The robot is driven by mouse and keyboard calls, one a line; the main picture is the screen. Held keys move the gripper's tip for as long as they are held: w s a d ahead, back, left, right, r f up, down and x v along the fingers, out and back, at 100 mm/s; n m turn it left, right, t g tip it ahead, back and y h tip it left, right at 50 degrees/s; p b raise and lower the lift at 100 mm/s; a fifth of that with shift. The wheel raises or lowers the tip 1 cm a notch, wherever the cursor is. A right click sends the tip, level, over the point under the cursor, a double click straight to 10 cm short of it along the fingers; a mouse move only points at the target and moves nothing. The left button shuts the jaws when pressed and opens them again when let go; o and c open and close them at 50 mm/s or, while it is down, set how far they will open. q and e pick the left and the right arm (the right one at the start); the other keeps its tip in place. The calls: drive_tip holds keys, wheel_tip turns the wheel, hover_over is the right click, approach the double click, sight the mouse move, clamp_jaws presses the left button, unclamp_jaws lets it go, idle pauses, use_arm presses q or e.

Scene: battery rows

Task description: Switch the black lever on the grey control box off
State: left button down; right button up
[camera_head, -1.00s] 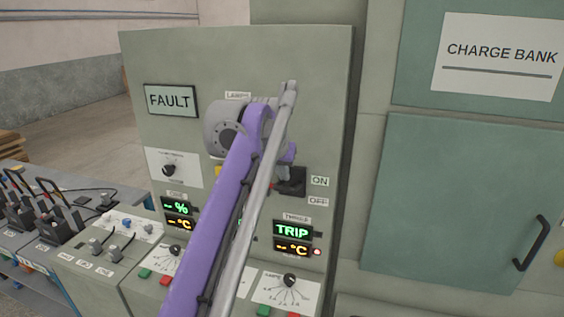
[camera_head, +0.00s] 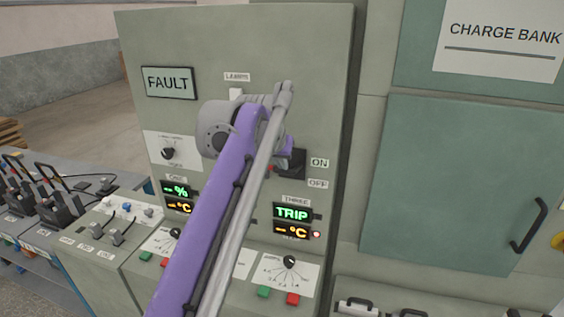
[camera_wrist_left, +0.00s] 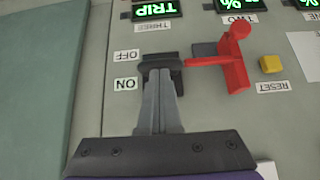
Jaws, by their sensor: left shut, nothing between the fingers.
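The grey control box (camera_head: 310,60) stands upright in the middle of the head view. Its black lever (camera_head: 292,164) is beside the ON and OFF labels, level with ON, partly hidden by my left arm. In the upside-down left wrist view, the black lever (camera_wrist_left: 160,60) is beside OFF and ON. My left gripper (camera_wrist_left: 160,78) is shut and empty. Its fingertips overlap the lever's ON side in the picture; whether they touch is unclear. In the head view, the forearm hides the fingers. My right gripper is not in view.
A red handle (camera_wrist_left: 233,62) on the panel reaches close beside the lever. A yellow RESET button (camera_wrist_left: 271,64) is beyond it. A TRIP display (camera_head: 292,212) is lit below the lever. A green cabinet door (camera_head: 450,180) stands at right; switch consoles (camera_head: 100,228) are at left.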

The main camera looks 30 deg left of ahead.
use_arm(q)
drive_tip(key=shift+s+f, duration=0.1)
drive_tip(key=shift+f, duration=0.1)
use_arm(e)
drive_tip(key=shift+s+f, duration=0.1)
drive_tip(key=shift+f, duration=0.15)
use_arm(q)
wheel_tip(320, 180, down, 7)
drive_tip(key=s+t+y+b, duration=0.1)
drive_tip(key=t+b, duration=0.1)
drive_tip(key=t, duration=0.3)
drive_tip(key=shift+s+d+r+t+y+b, duration=0.2)
drive_tip(key=shift+t+y+b, duration=0.1)
drive_tip(key=shift+t, duration=0.1)
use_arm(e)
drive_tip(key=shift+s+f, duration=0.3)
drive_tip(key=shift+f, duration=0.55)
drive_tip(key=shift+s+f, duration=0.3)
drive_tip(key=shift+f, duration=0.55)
use_arm(q)
drive_tip(key=shift+f, duration=0.1)
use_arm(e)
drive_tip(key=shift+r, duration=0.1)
